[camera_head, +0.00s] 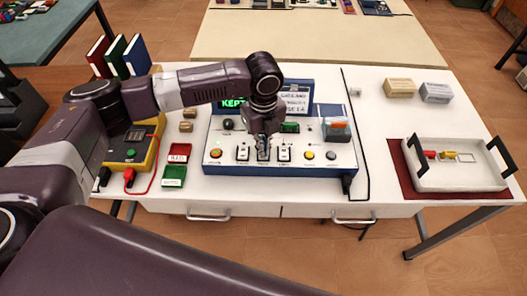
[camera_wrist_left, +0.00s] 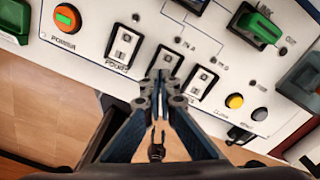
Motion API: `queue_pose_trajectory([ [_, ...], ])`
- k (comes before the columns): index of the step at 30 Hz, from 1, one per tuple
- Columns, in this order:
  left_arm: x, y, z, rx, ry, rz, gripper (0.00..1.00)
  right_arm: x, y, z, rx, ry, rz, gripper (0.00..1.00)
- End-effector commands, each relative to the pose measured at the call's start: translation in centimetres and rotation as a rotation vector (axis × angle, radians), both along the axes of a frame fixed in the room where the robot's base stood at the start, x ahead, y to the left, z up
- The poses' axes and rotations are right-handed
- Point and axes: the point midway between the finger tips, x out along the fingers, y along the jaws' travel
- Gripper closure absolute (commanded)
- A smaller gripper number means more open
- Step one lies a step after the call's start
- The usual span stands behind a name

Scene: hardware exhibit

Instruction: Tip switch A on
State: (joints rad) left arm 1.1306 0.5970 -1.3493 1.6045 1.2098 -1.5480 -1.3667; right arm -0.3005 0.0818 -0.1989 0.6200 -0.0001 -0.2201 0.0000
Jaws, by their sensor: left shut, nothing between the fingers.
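The control box (camera_head: 220,168) is white on top with a blue front, standing on the white table. Three rocker switches sit in a row near its front edge: left (camera_head: 243,153), middle, mostly behind my gripper, and right (camera_head: 284,153). The left wrist view shows the left switch (camera_wrist_left: 123,43), middle switch (camera_wrist_left: 166,62) and right switch (camera_wrist_left: 199,82). Their small labels are too blurred to show which is A. My left gripper (camera_head: 263,154) points down at the middle switch, shut and empty. Its closed fingertips (camera_wrist_left: 160,80) overlap that switch's near end; contact cannot be told.
A yellow box (camera_head: 145,160) with a red cable stands left. A white tray (camera_head: 462,178) lies right. The table between box and tray is mostly clear.

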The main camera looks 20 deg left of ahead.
Motion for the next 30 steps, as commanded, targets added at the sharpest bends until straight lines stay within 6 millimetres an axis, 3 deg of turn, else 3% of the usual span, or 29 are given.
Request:
queue_pose_trajectory([
  [30,-0.1,0.0,-1.2,0.000,0.001,-0.001,1.00,0.1,0.4,-0.2,0.004,0.000,0.000,0.60],
])
